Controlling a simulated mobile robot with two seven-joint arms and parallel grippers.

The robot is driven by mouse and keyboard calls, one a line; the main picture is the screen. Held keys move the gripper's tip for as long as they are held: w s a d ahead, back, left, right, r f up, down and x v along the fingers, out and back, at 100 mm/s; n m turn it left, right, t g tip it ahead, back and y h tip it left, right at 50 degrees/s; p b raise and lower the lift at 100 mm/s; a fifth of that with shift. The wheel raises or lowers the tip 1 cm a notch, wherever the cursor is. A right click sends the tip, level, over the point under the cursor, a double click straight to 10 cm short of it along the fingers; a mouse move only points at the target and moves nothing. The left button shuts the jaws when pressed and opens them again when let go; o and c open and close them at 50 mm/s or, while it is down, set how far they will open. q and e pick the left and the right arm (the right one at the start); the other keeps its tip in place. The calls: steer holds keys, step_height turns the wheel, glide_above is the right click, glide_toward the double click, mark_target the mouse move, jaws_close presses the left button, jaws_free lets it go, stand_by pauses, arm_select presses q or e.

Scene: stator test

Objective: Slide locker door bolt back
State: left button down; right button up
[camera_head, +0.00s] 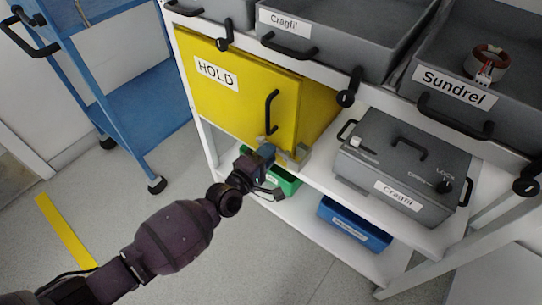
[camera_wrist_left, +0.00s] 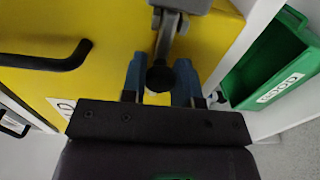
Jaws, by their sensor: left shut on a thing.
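The yellow locker (camera_head: 235,100) has a HOLD label and a black handle (camera_head: 271,112) on its door. It stands on the white rack, and its door looks closed. A grey metal bolt (camera_head: 298,157) sits at the door's lower right corner. In the left wrist view the bolt (camera_wrist_left: 168,38) ends in a dark round knob (camera_wrist_left: 160,77). My left gripper (camera_head: 266,150) is at the bolt. In the left wrist view its blue fingers (camera_wrist_left: 160,70) stand either side of the knob, shut on it. The fingertips partly hide the bolt in the head view. My right gripper is not in view.
A grey Cragfil case (camera_head: 405,170) stands right of the locker on the same shelf. Green (camera_head: 284,180) and blue (camera_head: 352,225) bins sit on the shelf below. Grey drawers hang above, the Sundrel one (camera_head: 455,87) holding a ring-shaped part. A blue cart (camera_head: 130,85) stands left; floor between is clear.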

arm_select(q)
steer(key=c, duration=0.8)
jaws_free()
steer(key=shift+w+a, duration=0.1)
steer(key=shift+a, duration=0.1)
steer(key=shift+c, duration=0.2)
steer(key=p+v, duration=0.1)
steer(key=v, duration=0.9)
steer(key=shift+s+a+p, duration=0.15)
steer(key=shift+s+p, duration=0.2)
steer(key=shift+p, duration=0.05)
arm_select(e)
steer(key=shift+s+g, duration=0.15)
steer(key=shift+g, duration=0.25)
arm_select(q)
steer(key=shift+r, duration=0.15)
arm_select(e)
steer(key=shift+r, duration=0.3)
